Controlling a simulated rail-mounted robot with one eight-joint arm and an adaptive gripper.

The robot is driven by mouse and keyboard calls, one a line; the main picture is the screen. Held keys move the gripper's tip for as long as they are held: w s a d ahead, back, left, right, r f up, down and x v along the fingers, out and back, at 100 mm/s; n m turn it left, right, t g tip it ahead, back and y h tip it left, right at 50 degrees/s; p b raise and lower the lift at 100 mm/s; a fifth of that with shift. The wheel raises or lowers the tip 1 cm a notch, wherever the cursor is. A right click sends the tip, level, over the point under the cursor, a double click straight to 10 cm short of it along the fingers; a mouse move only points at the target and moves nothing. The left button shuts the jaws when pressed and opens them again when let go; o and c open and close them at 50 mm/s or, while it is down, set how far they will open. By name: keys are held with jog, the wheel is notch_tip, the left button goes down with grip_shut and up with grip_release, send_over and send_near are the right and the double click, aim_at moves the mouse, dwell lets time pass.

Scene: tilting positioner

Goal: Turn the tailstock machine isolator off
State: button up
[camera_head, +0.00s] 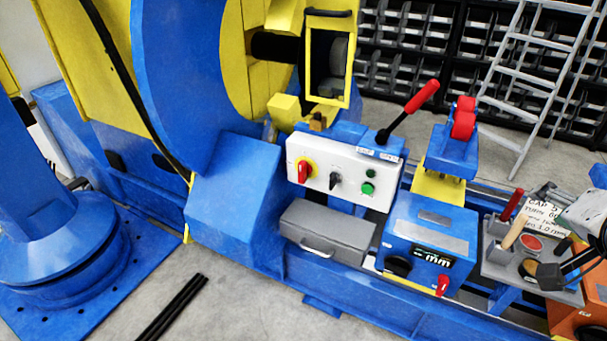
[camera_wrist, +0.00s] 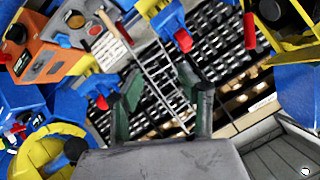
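A red rotary knob on a yellow plate (camera_head: 304,171) sits at the left of a white control panel (camera_head: 334,192) in the head view. It looks like an isolator switch; its label is too small to read. A second red knob (camera_head: 442,286) is on the front of a blue box with a display (camera_head: 433,254). Which one is the tailstock isolator cannot be read. My gripper (camera_head: 572,270) is at the right edge, well right of both knobs. In the wrist view my gripper (camera_wrist: 160,88) has its two green-padded fingers apart, with nothing between them.
The white panel also has a black selector (camera_head: 335,182) and a green button (camera_head: 367,188). A red-handled lever (camera_head: 420,97) rises behind it. A grey drawer box (camera_head: 326,231) is below. A tool tray (camera_head: 495,268) lies near my gripper. A ladder (camera_head: 530,75) stands behind.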

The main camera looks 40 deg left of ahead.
jog(key=w+a+r+m+t+y+b, duration=0.2)
jog(key=w+a+r+m+t+b, duration=0.15)
jog(key=w+a+m, duration=0.6)
jog(key=w+a+r+m+t+y+b, duration=0.2)
jog(key=w+a+t, duration=0.35)
jog(key=a, duration=0.95)
jog(key=m+g+h+b, duration=0.25)
jog(key=m+h, duration=0.25)
jog(key=m, duration=1.5)
send_near(300, 173)
jog(key=w+b, duration=0.1)
jog(key=w, duration=0.2)
jog(key=w+a+b, duration=0.1)
jog(key=w, duration=0.3)
jog(key=w+a+b, duration=0.1)
jog(key=w, duration=0.3)
jog(key=shift+f, duration=0.1)
grip_shut()
